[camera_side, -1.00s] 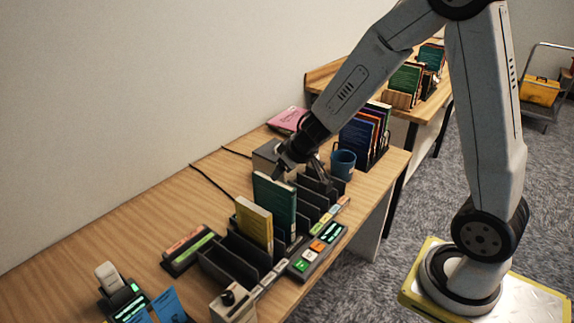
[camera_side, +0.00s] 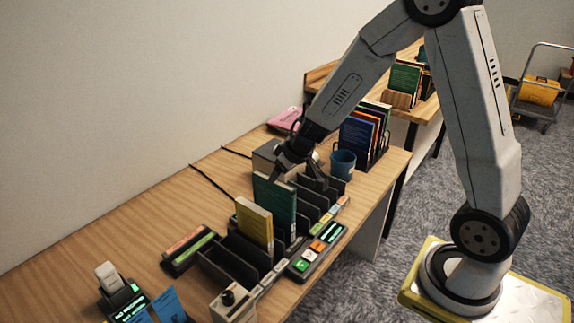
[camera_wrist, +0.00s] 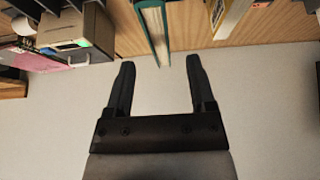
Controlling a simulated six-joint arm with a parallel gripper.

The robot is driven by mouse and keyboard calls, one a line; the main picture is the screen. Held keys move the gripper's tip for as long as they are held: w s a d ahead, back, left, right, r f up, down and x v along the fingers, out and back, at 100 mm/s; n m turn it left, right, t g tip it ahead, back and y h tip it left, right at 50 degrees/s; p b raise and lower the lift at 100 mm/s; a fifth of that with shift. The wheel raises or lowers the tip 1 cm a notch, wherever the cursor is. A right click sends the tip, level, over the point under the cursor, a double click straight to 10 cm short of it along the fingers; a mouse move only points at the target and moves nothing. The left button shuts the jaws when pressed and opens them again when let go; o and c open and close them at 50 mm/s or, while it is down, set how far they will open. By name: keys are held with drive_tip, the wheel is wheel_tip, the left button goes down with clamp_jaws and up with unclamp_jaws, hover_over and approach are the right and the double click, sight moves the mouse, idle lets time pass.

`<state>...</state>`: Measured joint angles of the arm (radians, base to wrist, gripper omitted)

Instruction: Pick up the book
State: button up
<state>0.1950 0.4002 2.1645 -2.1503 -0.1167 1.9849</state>
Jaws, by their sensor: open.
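A teal book (camera_side: 274,207) stands upright in a slot of the dark sorter rack on the desk. A yellow book (camera_side: 254,222) stands in front of it, nearer the camera. My gripper (camera_side: 288,172) is just behind and above the teal book in the side view, partly overlapping the rack's dividers. In the wrist view my gripper (camera_wrist: 160,65) is open and empty. The teal book (camera_wrist: 154,28) lies ahead of the fingertips, in line with the gap between them and apart from them. The yellow book (camera_wrist: 231,16) is to the right.
The sorter rack (camera_side: 228,262) has several dark dividers and a button panel (camera_side: 318,247) at its right. A blue mug (camera_side: 343,165) and a holder of books (camera_side: 362,135) stand close behind my gripper. A dark box (camera_side: 266,157) is at its left. The desk's left side is mostly clear.

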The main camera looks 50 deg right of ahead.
sight(271, 186)
drive_tip(key=shift+x, duration=1.1)
drive_tip(key=shift+w+f, duration=0.15)
drive_tip(key=shift+f, duration=0.05)
drive_tip(key=shift+x, duration=2.35)
drive_tip(key=shift+f, duration=0.1)
clamp_jaws()
idle(0.8)
